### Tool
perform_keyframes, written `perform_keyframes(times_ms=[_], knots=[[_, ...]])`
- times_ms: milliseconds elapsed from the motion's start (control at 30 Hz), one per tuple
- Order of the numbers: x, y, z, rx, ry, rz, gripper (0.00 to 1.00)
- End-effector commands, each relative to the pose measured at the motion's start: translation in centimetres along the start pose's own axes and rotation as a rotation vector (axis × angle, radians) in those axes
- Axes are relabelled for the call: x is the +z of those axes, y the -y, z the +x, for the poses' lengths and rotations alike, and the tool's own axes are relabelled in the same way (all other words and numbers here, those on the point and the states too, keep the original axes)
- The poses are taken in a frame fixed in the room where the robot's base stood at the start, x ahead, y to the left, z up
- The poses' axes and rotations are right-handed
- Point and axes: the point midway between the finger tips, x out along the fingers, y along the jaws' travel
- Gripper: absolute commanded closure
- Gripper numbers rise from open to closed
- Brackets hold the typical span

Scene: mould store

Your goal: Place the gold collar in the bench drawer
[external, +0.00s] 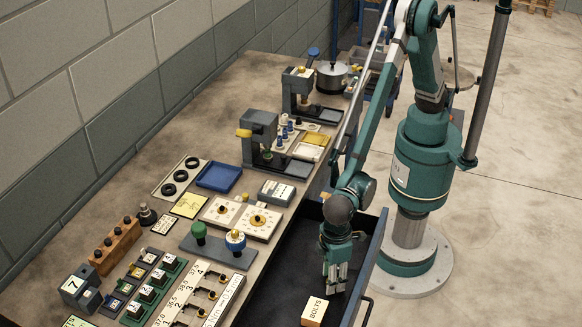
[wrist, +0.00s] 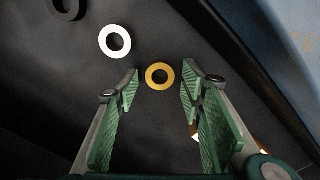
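The bench drawer (external: 262,300) is pulled open, with a dark interior. My gripper (external: 335,286) points down into it. In the wrist view my gripper (wrist: 160,92) is open, with its two green-padded fingers well apart. The gold collar (wrist: 149,76), a flat gold ring, appears to lie on the dark drawer floor. It shows centred between the fingertips and slightly beyond them, with nothing gripping it. In the external view I cannot make out the collar.
A white ring (wrist: 103,41) and a dark ring (wrist: 66,18) lie up and left of the collar. A box marked BOLTS (external: 314,311) is in the drawer near my gripper. The bench (external: 120,205) alongside is crowded with fixtures, a blue tray (external: 219,177) and labelled boards.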

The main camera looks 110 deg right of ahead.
Motion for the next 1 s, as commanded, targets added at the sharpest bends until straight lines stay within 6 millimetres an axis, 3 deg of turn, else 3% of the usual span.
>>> perform_keyframes(times_ms=[700,1000], knots=[[0.0,0.0,-10.1,0.0,0.0,0.0,0.61],[0.0,0.0,-11.7,0.0,0.0,0.0,0.61]])
